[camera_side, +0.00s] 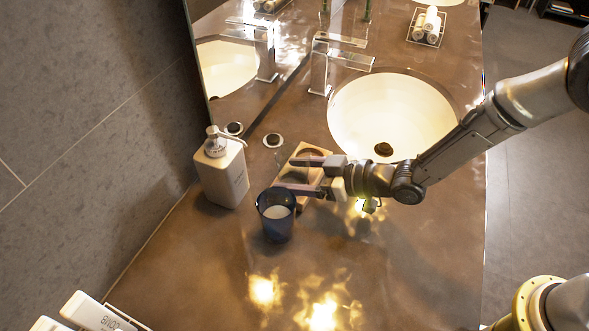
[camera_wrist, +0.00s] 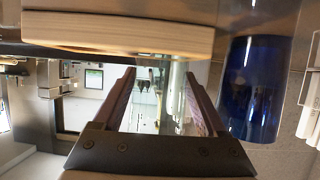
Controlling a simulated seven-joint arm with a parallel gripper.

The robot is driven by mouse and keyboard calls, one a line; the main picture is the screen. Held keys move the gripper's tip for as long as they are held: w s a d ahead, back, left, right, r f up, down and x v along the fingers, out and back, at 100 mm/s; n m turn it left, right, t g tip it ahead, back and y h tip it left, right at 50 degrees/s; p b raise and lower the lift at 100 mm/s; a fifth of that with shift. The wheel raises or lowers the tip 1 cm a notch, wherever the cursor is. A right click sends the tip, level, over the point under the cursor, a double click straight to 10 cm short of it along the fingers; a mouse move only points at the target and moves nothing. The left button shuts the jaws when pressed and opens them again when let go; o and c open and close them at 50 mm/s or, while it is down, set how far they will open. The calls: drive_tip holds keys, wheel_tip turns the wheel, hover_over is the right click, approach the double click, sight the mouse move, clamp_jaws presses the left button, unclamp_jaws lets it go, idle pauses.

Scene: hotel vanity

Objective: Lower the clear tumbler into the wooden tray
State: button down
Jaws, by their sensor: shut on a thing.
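The clear tumbler (camera_wrist: 160,100) shows in the wrist view as see-through glass between my two fingers. My gripper (camera_wrist: 160,73) is shut on it; in the side view my gripper (camera_side: 283,173) reaches in from the right, with its fingers level over the wooden tray. The wooden tray (camera_side: 318,150) lies on the counter between the basin and the blue cup, partly hidden by the fingers. Its pale edge (camera_wrist: 120,38) crosses the top of the wrist view, close to the tumbler's end. I cannot tell whether tumbler and tray touch. The glass is hard to make out in the side view.
A dark blue cup (camera_side: 276,216) stands close to the tray's front left; it also shows in the wrist view (camera_wrist: 255,90). A white soap dispenser (camera_side: 222,170) stands left. The basin (camera_side: 390,108) and faucet (camera_side: 320,70) lie behind.

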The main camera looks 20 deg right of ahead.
unclamp_jaws()
idle(0.3)
drive_tip(key=v, duration=1.3)
drive_tip(key=shift+s+d+r, duration=0.25)
drive_tip(key=w+d+r+m+t+h, duration=0.1)
drive_tip(key=w+d+r+m+t, duration=0.2)
drive_tip(key=d+r, duration=0.5)
drive_tip(key=d+r+m+t+h, duration=0.1)
drive_tip(key=d+r+m+h, duration=0.1)
drive_tip(key=d+r+h, duration=0.5)
drive_tip(key=s+d+r+m+g, duration=0.2)
drive_tip(key=s+d+m, duration=0.1)
drive_tip(key=s+d, duration=0.5)
drive_tip(key=s+f+g+h, duration=0.1)
drive_tip(key=s+f+g, duration=0.5)
drive_tip(key=s, duration=0.7)
drive_tip(key=shift+d+f+m, duration=0.3)
drive_tip(key=shift+d+f, duration=0.15)
drive_tip(key=shift+f, duration=0.05)
